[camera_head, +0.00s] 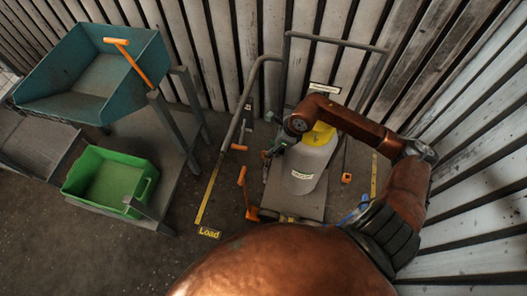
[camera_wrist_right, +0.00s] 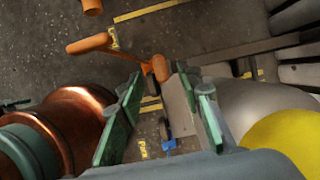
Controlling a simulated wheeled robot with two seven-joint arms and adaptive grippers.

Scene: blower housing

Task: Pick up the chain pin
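No separate part shows clearly as the chain pin. An orange-handled rod (camera_head: 243,178) stands at the left front of the cart, and I cannot tell whether it is the pin. In the right wrist view an orange handle (camera_wrist_right: 90,43) and a rounded orange end (camera_wrist_right: 160,69) lie beyond the fingertips. My right gripper (camera_head: 272,150) points down at the left side of the grey cylinder (camera_head: 305,168). Its green fingers (camera_wrist_right: 158,98) are apart with nothing held between them in the right wrist view. My left gripper is out of view.
The cylinder has a yellow cap (camera_head: 319,134) and stands on a hand cart (camera_head: 322,212) by the slatted wall. A green bin (camera_head: 112,178) and a teal tray (camera_head: 65,105) are at the left. Floor at front left is clear.

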